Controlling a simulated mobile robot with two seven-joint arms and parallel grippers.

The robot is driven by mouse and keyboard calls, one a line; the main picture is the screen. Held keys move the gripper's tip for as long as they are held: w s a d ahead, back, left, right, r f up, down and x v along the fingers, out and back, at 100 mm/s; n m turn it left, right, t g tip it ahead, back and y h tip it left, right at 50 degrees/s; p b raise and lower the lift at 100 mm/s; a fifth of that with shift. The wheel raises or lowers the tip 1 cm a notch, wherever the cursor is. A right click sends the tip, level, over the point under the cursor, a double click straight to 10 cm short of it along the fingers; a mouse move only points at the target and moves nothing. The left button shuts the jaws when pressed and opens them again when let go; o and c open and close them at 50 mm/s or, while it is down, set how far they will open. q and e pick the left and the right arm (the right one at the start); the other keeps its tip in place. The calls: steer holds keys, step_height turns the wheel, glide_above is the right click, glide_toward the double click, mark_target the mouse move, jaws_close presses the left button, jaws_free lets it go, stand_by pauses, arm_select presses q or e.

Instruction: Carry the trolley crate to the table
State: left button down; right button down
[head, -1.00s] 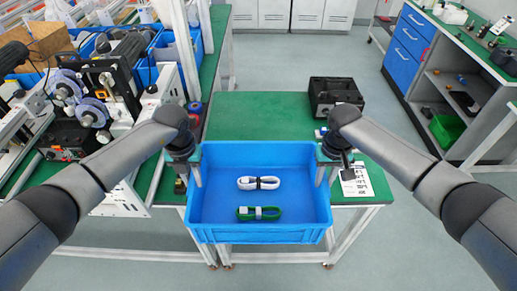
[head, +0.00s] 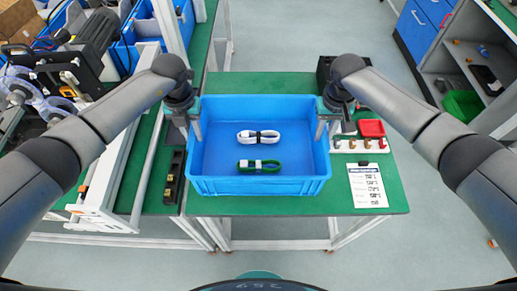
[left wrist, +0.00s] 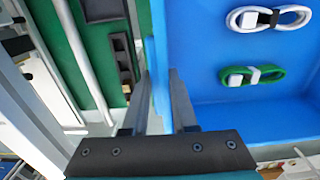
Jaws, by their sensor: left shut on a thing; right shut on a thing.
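The blue crate (head: 258,187) is level in front of me over the green-topped table (head: 300,206). A white cable coil (head: 258,135) and a green cable coil (head: 258,166) lie inside it. My left gripper (head: 197,130) is shut on its left wall, and my right gripper (head: 325,128) on its right wall. In the left wrist view, the left gripper's fingers (left wrist: 165,100) straddle the crate wall (left wrist: 159,50). Whether the crate's underside touches the tabletop cannot be told.
To the right of the crate are a white printed sheet (head: 367,186), a red tray (head: 371,129) and a white strip with small parts (head: 360,145). A black case (head: 324,70) stands behind my right gripper. Equipment crowds the bench at left.

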arm_select(q)
steer(key=shift+w+r, duration=0.1)
steer(key=shift+w, duration=0.15)
arm_select(e)
steer(key=shift+w+r, duration=0.1)
steer(key=shift+w, duration=0.15)
arm_select(q)
steer(key=shift+s, duration=0.1)
arm_select(e)
steer(key=shift+s, duration=0.1)
